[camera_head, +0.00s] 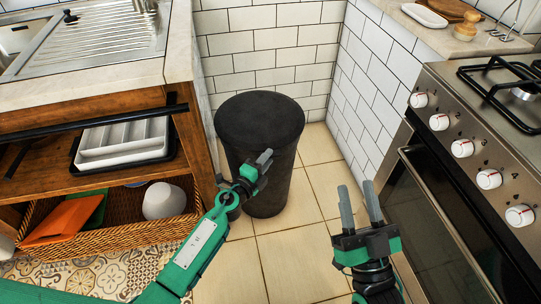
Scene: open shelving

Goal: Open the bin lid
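A round black bin (277,190) stands on the tiled floor in the corner between the wooden counter and the white-tiled wall. Its dark lid (259,117) lies flat on top and is closed. My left gripper (243,169) is in front of the bin's body, below the lid's front edge; I cannot tell whether it touches the bin. Its two grey fingers look apart, with nothing visible between them. My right gripper (359,205) points up, to the right of the bin and apart from it. Its fingers are spread and empty.
A wooden counter (190,43) with a sink (95,42) and open shelves stands on the left. A wicker basket (130,206) and a white cutlery tray (122,144) sit on its shelves. A stove (470,150) stands on the right. Floor tiles (300,253) before the bin are clear.

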